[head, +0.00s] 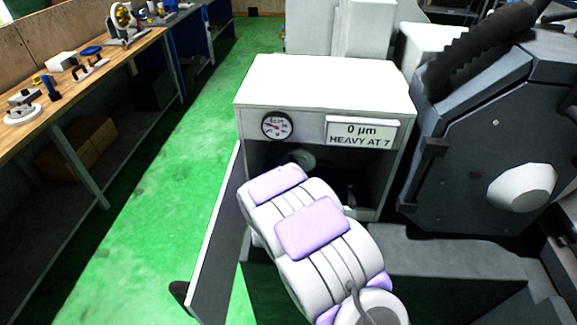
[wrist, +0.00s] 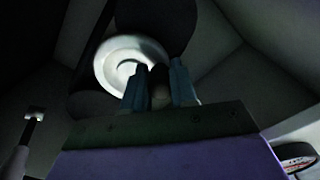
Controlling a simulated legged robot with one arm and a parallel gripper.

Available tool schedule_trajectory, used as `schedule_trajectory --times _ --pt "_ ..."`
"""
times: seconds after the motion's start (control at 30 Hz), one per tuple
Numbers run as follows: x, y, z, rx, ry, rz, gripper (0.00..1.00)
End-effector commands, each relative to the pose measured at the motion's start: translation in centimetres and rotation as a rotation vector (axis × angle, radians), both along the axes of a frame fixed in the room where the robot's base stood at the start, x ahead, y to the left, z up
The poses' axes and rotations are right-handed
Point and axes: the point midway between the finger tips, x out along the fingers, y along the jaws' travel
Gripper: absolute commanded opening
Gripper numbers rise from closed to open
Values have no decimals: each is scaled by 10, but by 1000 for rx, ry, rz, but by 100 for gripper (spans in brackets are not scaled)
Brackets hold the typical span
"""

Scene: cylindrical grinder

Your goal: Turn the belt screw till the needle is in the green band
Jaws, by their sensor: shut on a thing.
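The gauge (head: 277,125) is a round dial with a dark rim on the front of the white cabinet. A reddish needle seems to point left; the green band is too small to make out. My arm reaches into the cabinet's dark opening and hides my gripper in the head view. In the wrist view my gripper (wrist: 160,88) has its two bluish fingers shut on a dark upright piece, apparently the belt screw (wrist: 160,90).
The white cabinet (head: 325,85) has its door (head: 215,245) swung open at the left. A sign (head: 361,132) reads "0 µm HEAVY AT 7". A dark machine housing (head: 490,140) stands close at the right. A workbench (head: 75,90) lines the left; the green floor between is clear.

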Motion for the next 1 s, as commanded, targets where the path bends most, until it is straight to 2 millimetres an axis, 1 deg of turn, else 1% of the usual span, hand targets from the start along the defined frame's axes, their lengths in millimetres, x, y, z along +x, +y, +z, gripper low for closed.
schedule_trajectory --times 0.37,0.4,0.63,0.87,1.0 --pt "0 0 1 5 -2 -1 0" --pt "0 0 1 4 -2 0 30" --pt "0 -1 1 4 -2 0 52" --pt "0 -1 1 4 -1 -1 52" --pt "-7 0 1 3 -1 -1 52"
